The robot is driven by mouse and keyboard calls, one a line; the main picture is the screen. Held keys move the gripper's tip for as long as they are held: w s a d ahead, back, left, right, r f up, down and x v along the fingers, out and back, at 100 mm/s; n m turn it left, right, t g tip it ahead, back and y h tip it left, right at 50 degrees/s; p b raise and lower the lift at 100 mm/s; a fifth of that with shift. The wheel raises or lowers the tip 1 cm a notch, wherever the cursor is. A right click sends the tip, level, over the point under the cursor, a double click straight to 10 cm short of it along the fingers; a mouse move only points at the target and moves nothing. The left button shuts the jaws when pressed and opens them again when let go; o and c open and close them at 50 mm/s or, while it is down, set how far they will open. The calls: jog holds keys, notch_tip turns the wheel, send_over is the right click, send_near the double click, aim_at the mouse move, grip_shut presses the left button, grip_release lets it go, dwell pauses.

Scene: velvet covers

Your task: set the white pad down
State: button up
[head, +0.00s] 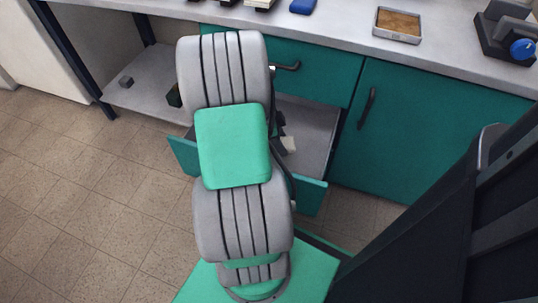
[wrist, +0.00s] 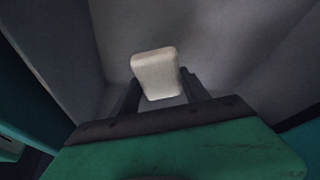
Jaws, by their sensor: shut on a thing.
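The white pad (wrist: 157,72) is a small, pale block with rounded edges. It sits between the dark fingers of my gripper (wrist: 159,86) in the wrist view, and the gripper is shut on it. Grey surfaces of the open drawer's inside surround it. In the head view the open drawer (head: 312,197) has a teal front and a grey inside, and my arm covers its left part. A small pale piece of the white pad (head: 289,144) shows there beside my arm, inside the drawer's outline. I cannot tell whether the pad touches the drawer floor.
A grey worktop (head: 335,22) runs above the teal cabinet, with a tray (head: 397,25) holding something brown and a blue item (head: 303,6). A teal cupboard door (head: 425,130) is closed at right. A low grey shelf (head: 140,95) holds small dark blocks. Tiled floor lies clear at left.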

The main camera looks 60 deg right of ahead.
aim_at(279, 162)
notch_tip(279, 162, down, 10)
jog(key=b, duration=0.4)
jog(key=shift+r, duration=0.15)
jog(key=shift+a+f+b, duration=0.1)
jog(key=shift+f+b, duration=0.2)
jog(key=shift+f, duration=0.25)
jog(key=o, duration=1)
jog(key=shift+s+f, duration=0.1)
jog(key=o, duration=0.4)
jog(key=shift+a+f, duration=0.2)
jog(key=shift+a, duration=0.1)
jog(key=shift+o, duration=0.2)
jog(key=d+p+v, duration=0.1)
jog(key=p+v, duration=0.5)
jog(key=v, duration=0.7)
jog(key=shift+s+r, duration=0.2)
jog(key=shift+r, duration=0.2)
